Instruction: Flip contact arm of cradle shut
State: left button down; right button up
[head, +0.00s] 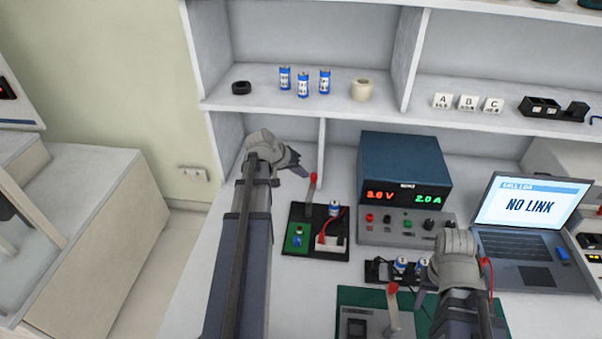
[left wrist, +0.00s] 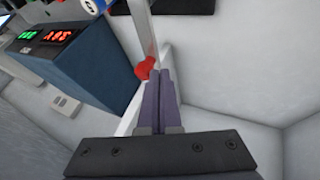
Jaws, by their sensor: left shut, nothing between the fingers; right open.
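A black board (head: 299,214) on the bench carries a lever, likely the cradle's contact arm (head: 311,195), standing up with a red knob (head: 313,177) on top. A blue-and-white cell (head: 334,209) and a white block with red wire (head: 330,243) are on the board. My left gripper (head: 304,172) is shut and empty, its tips close beside the red knob. In the left wrist view the knob (left wrist: 145,68) is just left of the shut fingertips (left wrist: 159,72); I cannot tell whether they touch. My right gripper (head: 420,297) is open, low right, near a second red-knobbed lever (head: 392,310).
A blue power supply (head: 405,160) stands behind and right of the board. A laptop (head: 528,215) reads "NO LINK". A black holder with cells (head: 375,271) and a green mat (head: 350,296) lie in front. Shelves (head: 300,95) rise behind. The bench left of the board is clear.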

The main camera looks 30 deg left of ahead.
aim_at(314, 175)
pick_arm(q)
jog(key=shift+w, duration=0.1)
jog(key=d+m+h, duration=0.1)
jog(key=m, duration=0.1)
jog(key=w+d+m+g+h, duration=0.1)
jog(key=m, duration=0.1)
jog(key=w+d+m+g+h, duration=0.1)
jog(key=m, duration=0.1)
jog(key=shift+w, duration=0.2)
jog(key=d, duration=0.1)
jog(key=d+m, duration=0.1)
jog(key=d, duration=0.1)
jog(key=d+m+g, duration=0.1)
jog(key=d, duration=0.1)
jog(key=shift+s+d+h, duration=0.25)
jog(key=shift+s+h, duration=0.05)
jog(key=shift+h, duration=0.1)
jog(key=shift+s+a, duration=0.1)
